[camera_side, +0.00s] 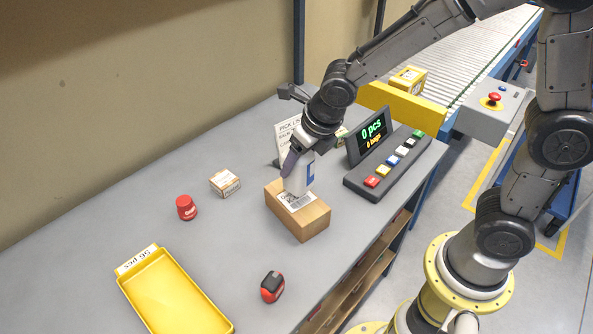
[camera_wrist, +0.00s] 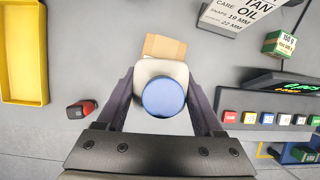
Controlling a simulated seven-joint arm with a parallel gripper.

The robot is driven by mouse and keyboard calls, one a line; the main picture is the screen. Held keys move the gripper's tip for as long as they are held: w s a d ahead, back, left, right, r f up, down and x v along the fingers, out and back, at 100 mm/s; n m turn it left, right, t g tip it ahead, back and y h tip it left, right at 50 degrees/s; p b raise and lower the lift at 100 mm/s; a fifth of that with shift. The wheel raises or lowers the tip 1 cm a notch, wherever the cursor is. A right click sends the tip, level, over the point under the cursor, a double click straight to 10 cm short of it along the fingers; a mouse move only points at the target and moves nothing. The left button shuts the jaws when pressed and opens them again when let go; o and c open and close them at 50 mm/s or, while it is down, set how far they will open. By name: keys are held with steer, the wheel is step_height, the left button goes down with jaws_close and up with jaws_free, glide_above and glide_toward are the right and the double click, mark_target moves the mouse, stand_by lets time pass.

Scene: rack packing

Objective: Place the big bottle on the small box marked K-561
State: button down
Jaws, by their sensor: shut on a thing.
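My gripper (camera_side: 297,162) is shut on the big bottle (camera_side: 300,178), white with a blue label. The bottle is upright over a brown cardboard box (camera_side: 310,222). I cannot tell whether its base touches the box top. In the wrist view the blue cap of the bottle (camera_wrist: 163,97) sits between my two fingers, and one end of the box (camera_wrist: 163,46) shows beyond it. This box has a white label on top, partly hidden by the bottle. A smaller cardboard box (camera_side: 225,183) stands apart to the left, with a label too small to read. I cannot read K-561 on either box.
A red cup-like thing (camera_side: 187,208), a red and black tape measure (camera_side: 272,287) and a yellow tray (camera_side: 156,254) are on the grey table. A button panel with display (camera_side: 385,165) stands to the right, and a sign (camera_side: 286,139) behind. The table's left part is clear.

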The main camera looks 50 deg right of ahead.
mark_target(297, 173)
steer(key=shift+w+f, duration=0.15)
steer(key=shift+f, duration=0.7)
steer(key=shift+w+f, duration=0.1)
steer(key=shift+f, duration=0.75)
steer(key=shift+f, duration=0.15)
jaws_free()
